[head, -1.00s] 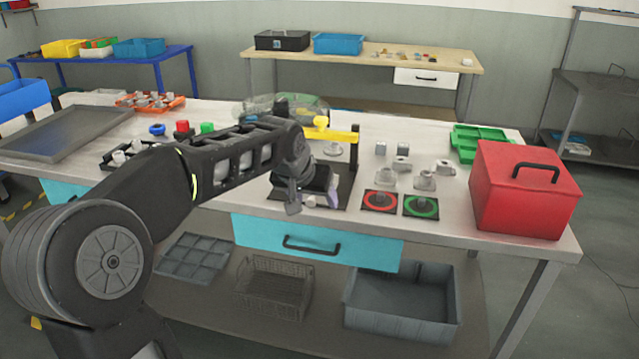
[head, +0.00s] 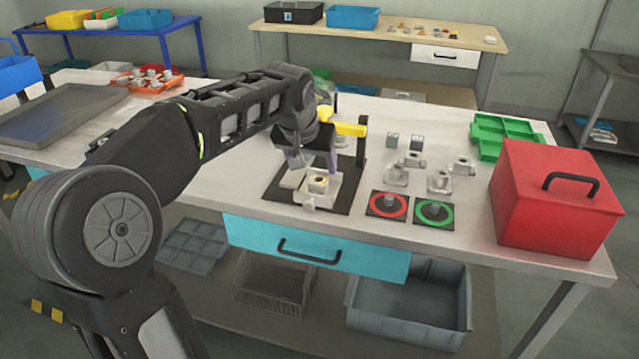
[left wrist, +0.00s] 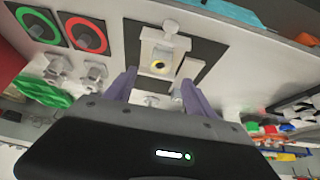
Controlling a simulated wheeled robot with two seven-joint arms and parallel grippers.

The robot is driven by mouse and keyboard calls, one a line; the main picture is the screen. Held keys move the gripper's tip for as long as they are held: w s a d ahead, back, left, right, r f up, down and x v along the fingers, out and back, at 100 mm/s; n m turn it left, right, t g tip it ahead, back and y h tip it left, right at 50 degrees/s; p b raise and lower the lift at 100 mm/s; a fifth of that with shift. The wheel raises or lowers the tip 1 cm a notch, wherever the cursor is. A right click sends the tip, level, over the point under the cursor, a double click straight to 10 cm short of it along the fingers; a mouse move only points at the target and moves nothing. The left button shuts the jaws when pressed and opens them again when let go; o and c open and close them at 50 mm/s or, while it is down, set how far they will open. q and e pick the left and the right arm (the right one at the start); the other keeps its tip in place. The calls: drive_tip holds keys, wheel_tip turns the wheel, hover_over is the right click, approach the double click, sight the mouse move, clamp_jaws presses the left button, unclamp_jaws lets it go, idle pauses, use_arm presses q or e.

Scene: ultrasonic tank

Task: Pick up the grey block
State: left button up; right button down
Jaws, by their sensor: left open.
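I cannot tell which block is meant. My left gripper (head: 312,163) is open and points down over the mat, just behind the pale block in the head view. Its purple fingers (left wrist: 158,92) are apart in the left wrist view, with nothing visibly gripped. My right gripper is out of view.
A yellow arm on a black post (head: 362,140) stands close to my gripper. Several pale metal parts (head: 439,181) and red-ringed (head: 387,205) and green-ringed (head: 433,211) pads lie to the right. A red box (head: 545,215) and green tray (head: 500,138) are further right.

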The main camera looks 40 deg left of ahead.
sight(318, 177)
use_arm(q)
drive_tip(key=shift+x, duration=1.2)
drive_tip(key=shift+p+x, duration=0.35)
drive_tip(key=shift+x, duration=2.25)
drive_tip(key=shift+c, duration=0.5)
clamp_jaws()
